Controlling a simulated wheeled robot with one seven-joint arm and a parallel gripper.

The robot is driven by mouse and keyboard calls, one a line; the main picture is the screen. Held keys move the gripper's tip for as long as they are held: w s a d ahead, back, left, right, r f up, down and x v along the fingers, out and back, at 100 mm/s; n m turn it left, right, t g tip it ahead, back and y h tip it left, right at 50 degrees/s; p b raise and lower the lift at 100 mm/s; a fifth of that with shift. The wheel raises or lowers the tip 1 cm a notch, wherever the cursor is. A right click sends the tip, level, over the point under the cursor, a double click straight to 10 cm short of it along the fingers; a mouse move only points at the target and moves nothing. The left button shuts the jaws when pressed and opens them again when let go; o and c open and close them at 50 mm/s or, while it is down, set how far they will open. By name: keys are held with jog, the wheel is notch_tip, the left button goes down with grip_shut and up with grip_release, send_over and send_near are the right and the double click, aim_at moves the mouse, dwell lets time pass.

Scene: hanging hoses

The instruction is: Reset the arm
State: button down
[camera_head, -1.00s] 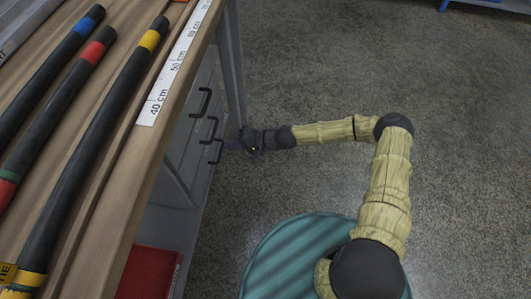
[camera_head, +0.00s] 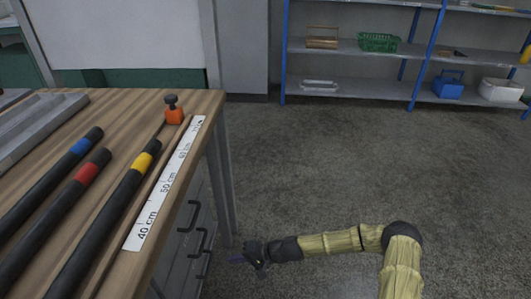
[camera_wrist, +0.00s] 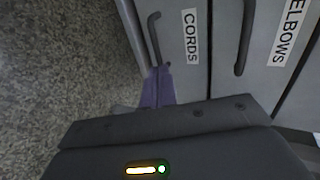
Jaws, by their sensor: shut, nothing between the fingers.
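My gripper (camera_head: 238,260) is at the end of my yellow arm, low beside the bench's drawer side. In the wrist view its purple fingers (camera_wrist: 158,86) are together with nothing between them. They are in front of the drawer fronts, close to a handle (camera_wrist: 154,38) beside the "CORDS" label (camera_wrist: 191,36). I cannot tell whether they touch it. My arm stretches left from its elbow over the floor.
Shelves (camera_head: 360,88) stand at the back. The floor (camera_head: 330,160) between is clear.

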jog(key=s+d+r+n+g+h+p, duration=0.1)
jog(key=s+d+r+n+h+p, duration=0.2)
jog(key=d+r, duration=0.4)
jog(key=s+d+r+n+g+h, duration=0.1)
jog(key=s+d+r+h, duration=0.3)
jog(key=d, duration=0.4)
jog(key=s+d+r+m+t+h+p, duration=0.25)
jog(key=d+r, duration=0.35)
jog(key=r, duration=0.5)
jog(key=s+d+r+m+t+h+p, duration=0.1)
jog(key=s+d+r+t+h, duration=0.15)
jog(key=d+r, duration=0.7)
notch_tip(320, 180, up, 40)
jog(key=s+a+p, duration=0.1)
jog(key=a+p, duration=0.1)
jog(key=p, duration=3.5)
jog(key=shift+a+r+g+h+p, duration=0.2)
jog(key=shift+a+g+h+p, duration=0.15)
jog(key=shift+g+h, duration=0.05)
